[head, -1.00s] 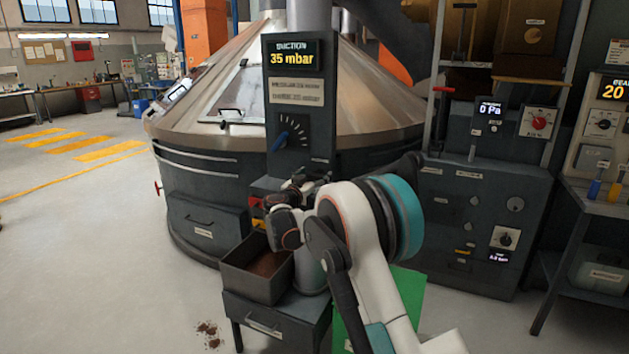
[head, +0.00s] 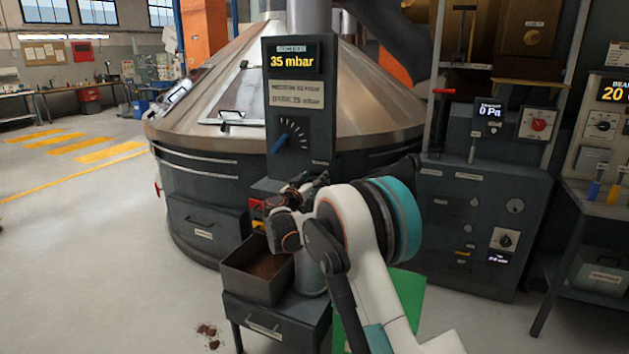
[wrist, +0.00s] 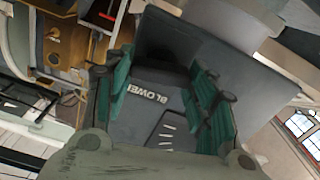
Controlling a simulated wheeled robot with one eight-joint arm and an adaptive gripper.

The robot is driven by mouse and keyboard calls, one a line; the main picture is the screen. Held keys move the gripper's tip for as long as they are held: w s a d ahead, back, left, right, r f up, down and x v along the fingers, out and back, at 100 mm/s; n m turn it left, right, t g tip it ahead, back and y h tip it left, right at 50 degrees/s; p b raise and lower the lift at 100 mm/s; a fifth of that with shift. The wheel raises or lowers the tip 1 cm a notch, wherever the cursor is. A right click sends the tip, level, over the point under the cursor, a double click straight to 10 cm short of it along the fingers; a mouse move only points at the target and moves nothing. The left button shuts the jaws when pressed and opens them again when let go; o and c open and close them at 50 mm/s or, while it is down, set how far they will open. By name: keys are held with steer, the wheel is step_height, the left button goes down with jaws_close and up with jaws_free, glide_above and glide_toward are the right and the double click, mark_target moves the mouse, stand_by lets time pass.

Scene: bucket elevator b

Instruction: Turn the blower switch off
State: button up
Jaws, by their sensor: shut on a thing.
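A dark panel labelled BLOWER (wrist: 150,118) fills the middle of the wrist view. A black part, which I take for the blower switch (wrist: 165,52), stands above the label between my fingers; its exact shape and setting are hard to make out. My gripper (wrist: 178,75) has green fingers on both sides of it and is shut on it. In the head view my gripper (head: 312,186) is at the base of the suction panel (head: 297,130), and my arm hides the switch.
The suction display (head: 292,62) reads 35 mbar. An open bin with brown material (head: 262,285) stands below and left of my gripper. A grey cabinet with dials (head: 485,235) stands to the right.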

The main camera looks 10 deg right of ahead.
steer(key=n+p, duration=0.1)
steer(key=n, duration=0.3)
steer(key=shift+a, duration=0.1)
steer(key=shift+w+a+f+n+p, duration=0.1)
steer(key=shift+n+p, duration=0.25)
steer(key=shift+n, duration=2.55)
steer(key=shift+f+n+p, duration=0.1)
steer(key=shift+n+p, duration=0.2)
steer(key=shift+n, duration=2.6)
steer(key=o, duration=1)
steer(key=shift+o, duration=0.2)
